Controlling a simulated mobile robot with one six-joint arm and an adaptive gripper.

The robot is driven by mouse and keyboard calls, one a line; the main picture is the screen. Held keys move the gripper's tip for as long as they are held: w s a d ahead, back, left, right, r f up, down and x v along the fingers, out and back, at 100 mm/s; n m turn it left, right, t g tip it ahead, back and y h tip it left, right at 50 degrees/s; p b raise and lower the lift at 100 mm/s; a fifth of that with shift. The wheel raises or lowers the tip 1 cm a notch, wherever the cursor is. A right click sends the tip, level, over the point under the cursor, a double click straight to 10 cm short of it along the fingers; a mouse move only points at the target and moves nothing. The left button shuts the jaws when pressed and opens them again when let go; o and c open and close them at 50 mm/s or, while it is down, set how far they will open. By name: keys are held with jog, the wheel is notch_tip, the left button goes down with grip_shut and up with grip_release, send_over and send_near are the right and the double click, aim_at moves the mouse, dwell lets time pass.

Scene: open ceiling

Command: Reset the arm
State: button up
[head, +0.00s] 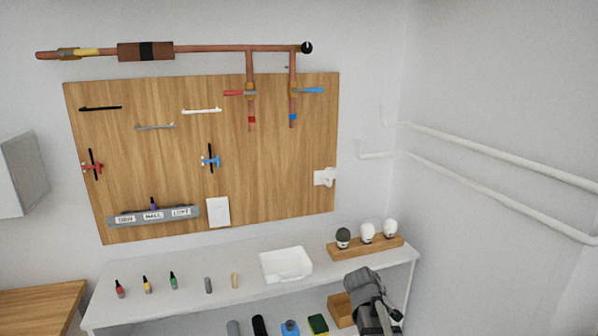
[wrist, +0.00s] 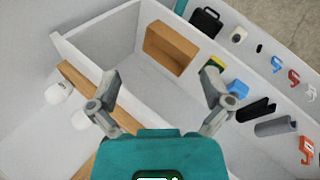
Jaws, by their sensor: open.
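My gripper (wrist: 159,78) is open in the wrist view, its two grey fingers spread wide with nothing between them. Beyond the fingers is a shelf space with an open wooden box (wrist: 171,47) at its far end. In the head view the grey end of my arm (head: 366,288) is at the lower right, in front of the white bench (head: 225,262) near its right end. The fingertips cannot be made out clearly there.
A wooden rack (head: 367,246) with several bulbs stands on the bench behind my arm, left of the wall corner. A white tray (head: 286,263) sits to its left. Several small items lie on the shelf below. White pipes (head: 490,168) run along the right wall.

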jog(key=s+a+f+m+g+y, duration=0.1)
jog(key=s+a+m+g+y, duration=0.1)
jog(key=s, duration=0.6)
jog(key=s+a+f+m+g+y, duration=0.2)
jog(key=s+a+m+y, duration=0.1)
jog(key=s+m, duration=0.3)
jog(key=s+a, duration=0.1)
jog(key=s, duration=0.1)
jog(key=shift+s+g, duration=0.4)
